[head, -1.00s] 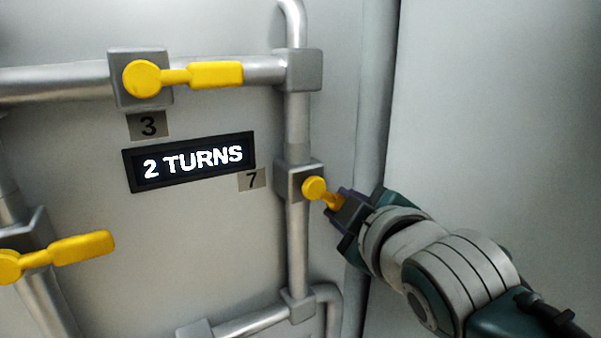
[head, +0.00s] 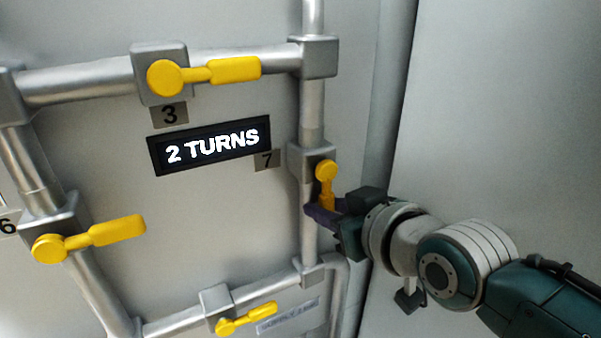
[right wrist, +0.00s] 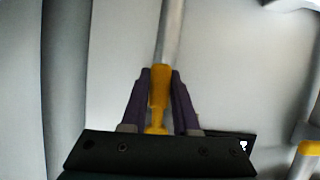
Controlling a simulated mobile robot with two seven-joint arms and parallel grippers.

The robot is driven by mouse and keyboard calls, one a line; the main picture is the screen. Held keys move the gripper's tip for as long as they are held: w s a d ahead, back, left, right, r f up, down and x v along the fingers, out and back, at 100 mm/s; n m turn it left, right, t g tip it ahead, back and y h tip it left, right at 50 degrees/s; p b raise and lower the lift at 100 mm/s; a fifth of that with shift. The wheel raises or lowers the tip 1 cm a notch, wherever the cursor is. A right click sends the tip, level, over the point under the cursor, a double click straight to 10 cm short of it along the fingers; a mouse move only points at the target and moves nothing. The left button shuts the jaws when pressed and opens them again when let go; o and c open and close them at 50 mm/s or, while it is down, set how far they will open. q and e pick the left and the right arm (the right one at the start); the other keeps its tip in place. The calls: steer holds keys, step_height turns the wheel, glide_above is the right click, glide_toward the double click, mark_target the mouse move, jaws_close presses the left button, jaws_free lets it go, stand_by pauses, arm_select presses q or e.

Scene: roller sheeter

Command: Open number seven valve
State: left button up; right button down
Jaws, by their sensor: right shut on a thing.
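The number seven valve has a yellow handle (head: 326,175) on a grey block (head: 302,158) on the vertical pipe at the right of the panel. The label "7" (head: 267,159) is just left of the block. The handle now points down along the pipe. My right gripper (head: 322,212) is shut on the handle's lower end, coming from the right. In the right wrist view the yellow handle (right wrist: 158,90) lies between the two purple fingers, in line with the pipe (right wrist: 171,35). My left gripper is not in view.
A black sign (head: 209,150) reads "2 TURNS". Other yellow valve handles are the number 3 valve (head: 225,71), one at the left (head: 105,232) and one at the bottom (head: 246,319). A plain wall (head: 500,110) is on the right.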

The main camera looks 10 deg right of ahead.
steer(key=shift+a, duration=0.15)
steer(key=shift+s+m, duration=0.1)
steer(key=shift+m, duration=0.2)
steer(key=c, duration=0.7)
jaws_free()
steer(key=shift+a, duration=0.1)
steer(key=shift+o, duration=0.2)
steer(key=p+v, duration=0.2)
steer(key=v, duration=0.8)
steer(key=shift+d, duration=0.2)
